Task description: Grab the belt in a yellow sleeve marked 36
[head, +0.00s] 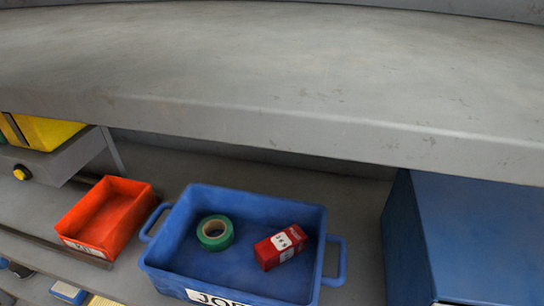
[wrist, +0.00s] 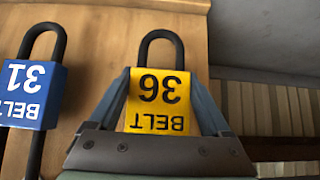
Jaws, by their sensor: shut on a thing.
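The belt in a yellow sleeve marked 36 (wrist: 158,100) is in the middle of the wrist view, upside down in the picture. Its black loop (wrist: 162,40) stands out above the sleeve against a wooden board. My gripper (wrist: 160,90) has one finger on each side of the yellow sleeve and is shut on it. The lower part of the belt is hidden behind the gripper body. Neither the belt nor my gripper shows in the head view.
A belt in a blue sleeve marked 31 (wrist: 30,95) hangs close by at left on the wooden board (wrist: 240,8). The head view shows a grey shelf (head: 270,60) above a blue crate (head: 180,250) holding green tape (head: 215,232) and a red box (head: 280,246), beside an orange bin (head: 130,187).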

